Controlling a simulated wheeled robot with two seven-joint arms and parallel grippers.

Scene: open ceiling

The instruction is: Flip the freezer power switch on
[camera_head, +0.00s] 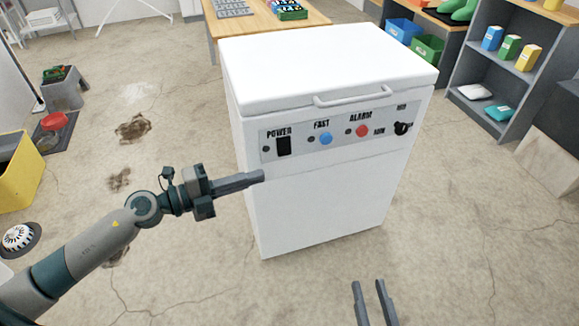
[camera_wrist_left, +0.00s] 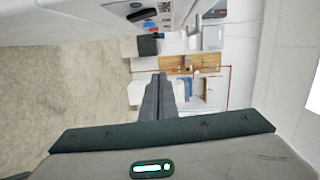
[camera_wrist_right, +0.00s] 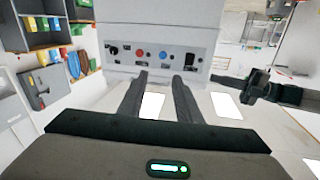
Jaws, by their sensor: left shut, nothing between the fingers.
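A white chest freezer (camera_head: 325,205) stands in the middle of the head view with its lid closed. Its grey control panel (camera_head: 375,135) carries a black power switch (camera_head: 284,146) at the left, a blue button, a red button and a black knob. The switch also shows in the right wrist view (camera_wrist_right: 190,61); its on or off position cannot be told. My left gripper (camera_head: 262,175) is shut and empty, just below and left of the switch, its fingers pointing right. My right gripper (camera_head: 368,285) is open and empty, low in front of the freezer. Its fingers also show in the right wrist view (camera_wrist_right: 158,78).
A wooden table (camera_head: 262,20) stands behind the freezer. Shelves (camera_head: 515,75) with boxes and bins are at the back right. The floor in front of the freezer is clear.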

